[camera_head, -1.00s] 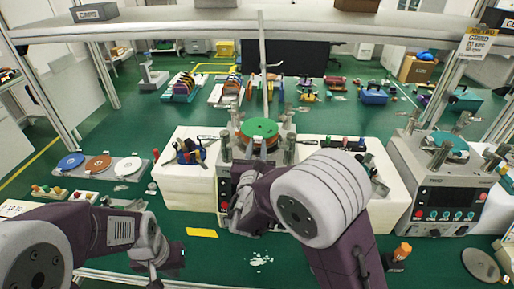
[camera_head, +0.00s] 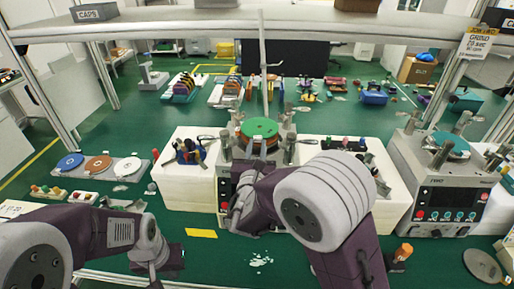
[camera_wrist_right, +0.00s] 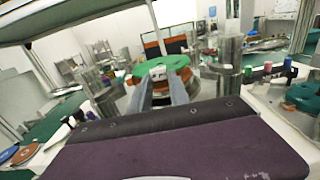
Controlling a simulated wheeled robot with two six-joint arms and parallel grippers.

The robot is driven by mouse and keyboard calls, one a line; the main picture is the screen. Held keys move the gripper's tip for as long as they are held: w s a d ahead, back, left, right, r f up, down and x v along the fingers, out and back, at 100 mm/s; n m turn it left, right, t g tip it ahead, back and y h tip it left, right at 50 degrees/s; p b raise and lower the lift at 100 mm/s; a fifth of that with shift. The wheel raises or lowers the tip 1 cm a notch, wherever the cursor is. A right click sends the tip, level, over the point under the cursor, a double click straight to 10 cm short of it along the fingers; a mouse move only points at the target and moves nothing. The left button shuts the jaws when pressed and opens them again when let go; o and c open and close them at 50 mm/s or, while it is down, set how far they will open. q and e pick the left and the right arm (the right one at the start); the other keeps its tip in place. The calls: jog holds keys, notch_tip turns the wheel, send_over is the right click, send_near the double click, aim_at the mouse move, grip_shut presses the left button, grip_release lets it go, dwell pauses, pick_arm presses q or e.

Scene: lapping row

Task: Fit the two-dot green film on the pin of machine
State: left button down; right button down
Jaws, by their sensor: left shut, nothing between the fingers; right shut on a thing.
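The green film (camera_head: 262,126) is a round green disc over the middle machine (camera_head: 226,192); it also shows in the wrist view (camera_wrist_right: 172,62). My right gripper (camera_head: 262,146) is shut on its near edge, and the fingers (camera_wrist_right: 158,88) reach to a small pale patch there. An orange disc (camera_wrist_right: 187,80) shows just under the film; I cannot tell whether they touch. The pin is hidden, and I cannot make out dots on the film. My left gripper (camera_head: 172,266) is shut and empty, low over the green bench at the left.
Metal posts (camera_wrist_right: 228,62) stand close around the film. A second machine (camera_head: 440,185) with a teal disc stands at the right. A tray (camera_head: 127,169) with blue, orange and white discs lies at the left. A yellow card (camera_head: 201,233) lies on the open bench in front.

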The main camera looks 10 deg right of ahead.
dwell(0.8)
jog(key=shift+f+b, duration=0.2)
jog(key=shift+b, duration=0.2)
jog(key=shift+f+b, duration=0.3)
jog(key=shift+b, duration=0.05)
jog(key=shift+f+b, duration=0.7)
jog(key=shift+b, duration=0.05)
jog(key=c, duration=1.1)
grip_release()
jog(key=shift+r, duration=0.1)
jog(key=shift+c, duration=0.2)
